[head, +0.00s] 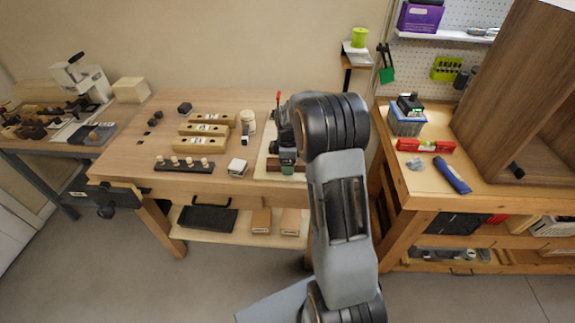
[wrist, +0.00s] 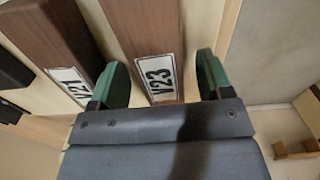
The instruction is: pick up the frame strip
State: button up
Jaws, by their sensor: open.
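Two brown wooden frame strips with white end labels lie side by side in the wrist view. One reads V23 (wrist: 146,28) and the other appears to read V21 (wrist: 45,30). My gripper (wrist: 161,80) is open, with one green fingertip on each side of the V23 strip's labelled end. The left fingertip is in the space between the two strips. I cannot tell whether either finger touches wood. In the head view my gripper (head: 287,158) is over the right end of the wooden bench, and my arm hides part of that area.
The wooden bench (head: 150,165) also holds several pale blocks (head: 205,130), a peg rack (head: 184,164) and a small white block (head: 237,167). Floor shows between the benches.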

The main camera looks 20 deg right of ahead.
jog(key=shift+c, duration=0.2)
jog(key=c, duration=1)
jog(key=shift+r, duration=0.1)
